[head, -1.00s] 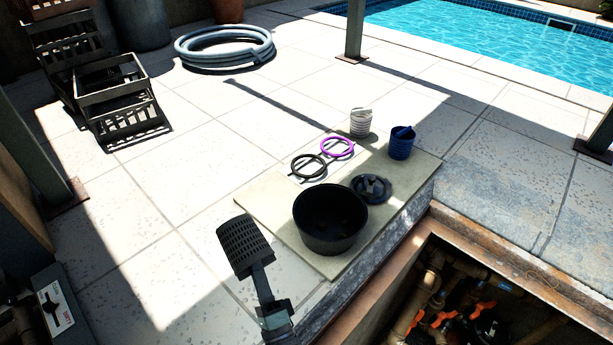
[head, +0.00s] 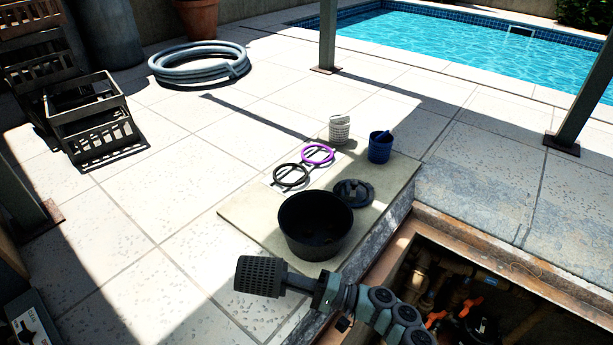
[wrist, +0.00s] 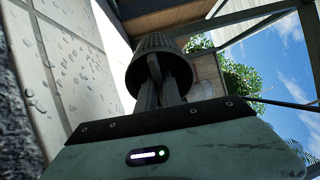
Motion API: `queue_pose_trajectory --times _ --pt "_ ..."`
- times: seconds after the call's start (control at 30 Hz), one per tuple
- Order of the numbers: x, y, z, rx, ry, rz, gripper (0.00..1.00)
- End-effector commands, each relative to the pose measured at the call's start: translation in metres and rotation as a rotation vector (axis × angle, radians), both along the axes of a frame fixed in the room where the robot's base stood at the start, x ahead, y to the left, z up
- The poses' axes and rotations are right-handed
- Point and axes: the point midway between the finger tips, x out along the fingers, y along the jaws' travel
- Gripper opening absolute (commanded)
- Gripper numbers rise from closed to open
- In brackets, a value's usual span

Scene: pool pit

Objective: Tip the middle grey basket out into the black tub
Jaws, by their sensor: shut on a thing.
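My gripper (head: 298,283) is shut on the handle of a dark grey perforated basket (head: 258,275). The basket lies on its side in the air, stretching left from the jaws, in front and left of the black tub. In the wrist view the basket (wrist: 158,45) hangs beyond the jaws (wrist: 162,92), its rim towards me; its contents cannot be made out. The round black tub (head: 292,235) stands upright on a pale slab, with its mouth open upward and small dark shapes at the bottom. The basket is apart from the tub.
On the slab (head: 240,213) lie a black ring (head: 279,181), a purple ring (head: 318,162) and a dark round piece (head: 352,193). A white cup-like container (head: 340,132) and a blue one (head: 380,151) stand behind. An open pit with pipes (head: 425,285) is at right. Crates (head: 95,135) stand left.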

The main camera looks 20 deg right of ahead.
Motion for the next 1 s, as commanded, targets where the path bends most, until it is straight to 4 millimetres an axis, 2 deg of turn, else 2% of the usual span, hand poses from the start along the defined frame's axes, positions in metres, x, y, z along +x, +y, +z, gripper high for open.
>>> queue_pose_trajectory --times 0.03,0.2,0.5,0.7,1.0 --pt "0.0 -0.016 0.002 -0.015 0.003 0.009 0.0" --pt "-0.004 -0.059 0.01 -0.048 0.013 0.019 0.0" --pt "-0.011 -0.109 0.026 -0.084 0.021 0.016 0.0" --pt "-0.015 -0.134 0.036 -0.1 0.026 0.007 0.0" --pt "-0.021 -0.153 0.046 -0.114 0.028 -0.002 0.0"
